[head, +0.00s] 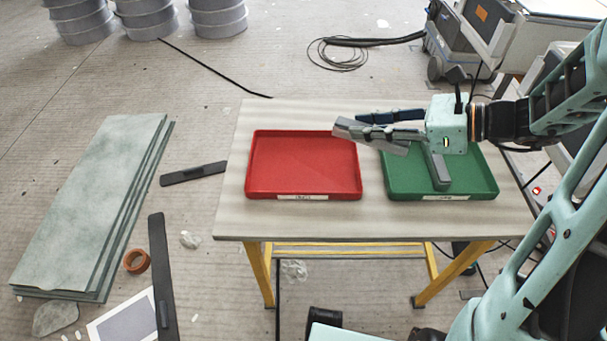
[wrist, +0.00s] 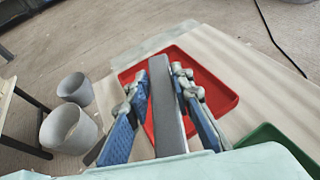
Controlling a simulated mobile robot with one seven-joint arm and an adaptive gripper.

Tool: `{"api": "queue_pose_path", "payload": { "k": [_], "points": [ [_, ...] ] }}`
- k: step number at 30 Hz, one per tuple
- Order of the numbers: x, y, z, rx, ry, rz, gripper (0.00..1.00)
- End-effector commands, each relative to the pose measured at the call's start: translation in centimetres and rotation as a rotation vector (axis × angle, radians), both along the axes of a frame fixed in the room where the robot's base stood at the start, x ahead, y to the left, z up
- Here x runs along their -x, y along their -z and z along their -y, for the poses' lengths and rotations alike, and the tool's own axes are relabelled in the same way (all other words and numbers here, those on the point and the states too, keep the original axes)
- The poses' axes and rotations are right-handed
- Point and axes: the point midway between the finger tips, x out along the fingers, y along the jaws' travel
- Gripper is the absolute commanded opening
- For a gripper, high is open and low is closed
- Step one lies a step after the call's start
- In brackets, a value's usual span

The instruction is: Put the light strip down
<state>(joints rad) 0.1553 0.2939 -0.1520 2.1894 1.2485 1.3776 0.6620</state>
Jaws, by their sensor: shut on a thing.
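The light strip (head: 348,129) is a narrow grey bar. My gripper (head: 366,125) is shut on it and holds it above the table, near the inner edges of the two trays. In the wrist view the strip (wrist: 165,105) runs lengthwise between the two blue fingers (wrist: 160,100), with the red tray behind it. The red tray (head: 300,195) is on the left of the table (head: 300,222) and looks empty. The green tray (head: 440,191) is on the right, partly hidden by my gripper and arm.
Two dark strips (head: 193,173) (head: 162,275) lie on the floor left of the table. Beside them are stacked greenish panels (head: 95,200) and a brown tape roll (head: 137,260). Grey drums (head: 150,18) stand at the back left; equipment (head: 470,40) stands at the back right.

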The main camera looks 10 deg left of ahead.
Motion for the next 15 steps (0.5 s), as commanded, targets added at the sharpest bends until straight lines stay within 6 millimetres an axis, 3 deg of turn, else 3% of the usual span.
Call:
{"api": "queue_pose_path", "payload": {
  "k": [5,15],
  "points": [
    [0.0,1.1,-2.0,-0.001,-0.011,-0.001,0.00],
    [-1.1,5.4,-10.0,-0.001,-0.011,-0.005,0.00]
  ]
}}
